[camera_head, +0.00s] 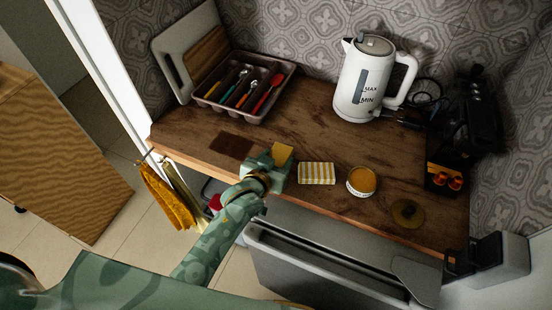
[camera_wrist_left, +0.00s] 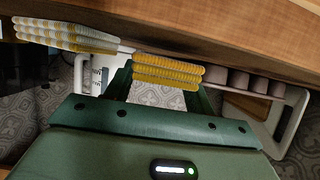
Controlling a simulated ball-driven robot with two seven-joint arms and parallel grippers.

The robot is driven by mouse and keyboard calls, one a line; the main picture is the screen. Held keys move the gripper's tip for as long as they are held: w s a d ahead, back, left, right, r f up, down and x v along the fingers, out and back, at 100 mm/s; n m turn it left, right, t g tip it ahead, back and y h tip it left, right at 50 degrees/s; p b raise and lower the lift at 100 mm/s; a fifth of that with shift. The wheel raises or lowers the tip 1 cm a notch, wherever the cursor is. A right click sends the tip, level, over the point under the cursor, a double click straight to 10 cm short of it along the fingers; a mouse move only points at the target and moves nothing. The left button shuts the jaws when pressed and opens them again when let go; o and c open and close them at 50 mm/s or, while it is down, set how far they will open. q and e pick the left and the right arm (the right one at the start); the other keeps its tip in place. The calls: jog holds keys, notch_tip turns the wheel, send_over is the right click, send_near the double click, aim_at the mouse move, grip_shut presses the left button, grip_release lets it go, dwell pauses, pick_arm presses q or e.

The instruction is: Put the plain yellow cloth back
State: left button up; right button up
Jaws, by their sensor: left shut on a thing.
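The plain yellow cloth (camera_head: 282,154) is folded into a small pad and held in my left gripper (camera_head: 276,163) at the front of the wooden counter. In the left wrist view the folded yellow cloth (camera_wrist_left: 168,72) sits between the fingers, its layers showing edge-on. I cannot tell whether it touches the counter. A yellow-and-white striped cloth (camera_head: 316,173) lies folded on the counter just right of the gripper; it also shows in the left wrist view (camera_wrist_left: 66,34). A dark brown square patch (camera_head: 232,145) lies bare on the counter left of the gripper. My right gripper is out of view.
A round tin (camera_head: 361,182) and a flat round coaster (camera_head: 408,213) are to the right. A white kettle (camera_head: 367,80) and a cutlery tray (camera_head: 284,73) stand behind. Yellow towels (camera_head: 166,196) hang at the left end. The counter's middle (camera_head: 300,125) is clear.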

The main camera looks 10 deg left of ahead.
pick_arm(q)
jog(key=shift+f+b, duration=0.35)
jog(key=shift+f, duration=0.25)
jog(key=o, duration=1)
jog(key=shift+o, duration=0.2)
jog(key=shift+s+a+r, duration=0.1)
jog(key=shift+s+r, duration=0.1)
jog(key=shift+s, duration=0.2)
jog(key=p+v, duration=0.4)
jog(key=v, duration=1.1)
jog(key=shift+s+r, duration=0.15)
